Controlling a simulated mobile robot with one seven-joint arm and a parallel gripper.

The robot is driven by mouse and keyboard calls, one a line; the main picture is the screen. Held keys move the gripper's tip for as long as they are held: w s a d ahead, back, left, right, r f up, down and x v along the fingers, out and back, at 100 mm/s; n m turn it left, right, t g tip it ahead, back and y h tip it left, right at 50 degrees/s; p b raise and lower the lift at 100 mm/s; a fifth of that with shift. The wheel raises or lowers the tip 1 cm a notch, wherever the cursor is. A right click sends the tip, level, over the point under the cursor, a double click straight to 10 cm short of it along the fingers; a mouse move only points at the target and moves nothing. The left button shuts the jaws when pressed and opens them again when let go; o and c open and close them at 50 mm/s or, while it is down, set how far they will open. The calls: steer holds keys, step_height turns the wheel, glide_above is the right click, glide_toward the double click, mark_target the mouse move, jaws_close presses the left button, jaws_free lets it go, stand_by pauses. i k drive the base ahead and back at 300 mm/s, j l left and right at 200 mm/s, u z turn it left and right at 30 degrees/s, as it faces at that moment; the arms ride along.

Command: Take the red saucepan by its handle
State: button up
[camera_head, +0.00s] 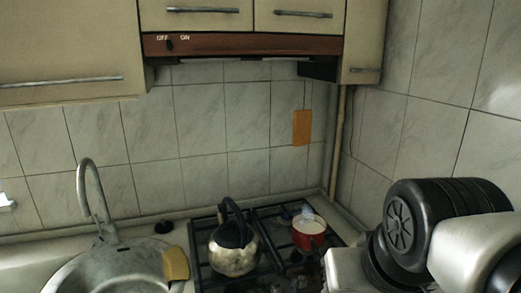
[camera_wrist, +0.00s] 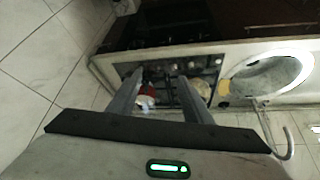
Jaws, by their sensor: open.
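The red saucepan (camera_head: 309,241) stands on the right part of the stove in the head view, with a pale inside. A dark strip at its front may be its handle, but I cannot tell for sure. In the wrist view the red saucepan (camera_wrist: 148,91) shows small and partly covered, between my fingers and close to the left one. My gripper (camera_wrist: 160,76) is open, with nothing between its fingertips. It appears to be well apart from the saucepan. The fingers are not clearly seen in the head view, where my arm fills the lower right.
A kettle (camera_head: 234,252) with a dark handle stands left of the saucepan on the stove (camera_head: 268,226). A sink (camera_head: 95,270) with a tall tap (camera_head: 88,190) and a yellow sponge (camera_head: 176,264) are further left. Tiled walls close the back and right; a hood (camera_head: 240,44) hangs above.

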mark_target(314, 236)
steer(key=j+u, duration=0.25)
steer(key=u, duration=0.15)
steer(key=j+u, duration=0.25)
steer(key=u, duration=0.15)
steer(key=j+u, duration=0.25)
steer(key=u, duration=0.15)
steer(key=j+u, duration=0.3)
steer(key=u, duration=0.15)
steer(key=j+u, duration=0.3)
steer(key=u, duration=0.15)
